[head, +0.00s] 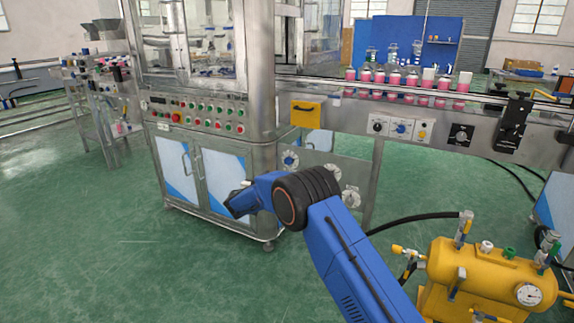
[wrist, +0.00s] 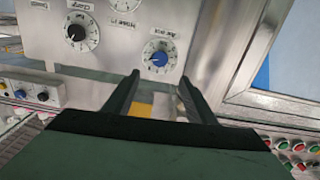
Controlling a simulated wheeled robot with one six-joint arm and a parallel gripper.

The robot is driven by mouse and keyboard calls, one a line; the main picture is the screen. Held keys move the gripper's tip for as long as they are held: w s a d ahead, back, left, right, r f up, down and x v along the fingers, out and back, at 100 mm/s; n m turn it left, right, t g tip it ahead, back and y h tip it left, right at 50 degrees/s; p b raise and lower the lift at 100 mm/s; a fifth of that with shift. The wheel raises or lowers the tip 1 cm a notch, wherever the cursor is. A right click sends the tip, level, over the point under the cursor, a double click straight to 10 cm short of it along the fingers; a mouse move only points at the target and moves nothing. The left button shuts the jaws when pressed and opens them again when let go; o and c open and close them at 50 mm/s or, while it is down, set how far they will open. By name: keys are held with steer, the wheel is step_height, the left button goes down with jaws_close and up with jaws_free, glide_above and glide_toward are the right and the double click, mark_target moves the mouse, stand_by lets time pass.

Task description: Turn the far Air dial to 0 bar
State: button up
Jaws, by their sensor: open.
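The dial panel (head: 322,166) is a metal plate beside the cabinet, under the conveyor. A white dial with a blue knob (head: 290,160) is at its upper left in the head view. The same dial (wrist: 158,57) is in the wrist view, where the picture is upside down; its label looks like Air, and its pointer reading is too small to tell. My gripper (wrist: 159,78) is open and empty, its fingertips just short of this dial in the picture and not visibly touching it. In the head view my gripper (head: 240,204) hangs in front of the cabinet doors.
A black-knob dial (wrist: 79,32) sits beside the blue-knob one. Another white dial (head: 351,197) is low on the panel. A yellow box (head: 307,113) and small control plates are above. A yellow tank (head: 490,281) with hoses stands at right. Green floor at left is clear.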

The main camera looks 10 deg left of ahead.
mark_target(288, 162)
steer(key=x, duration=1.4)
steer(key=shift+w+d+f, duration=0.1)
steer(key=shift+w, duration=0.25)
steer(key=c, duration=1)
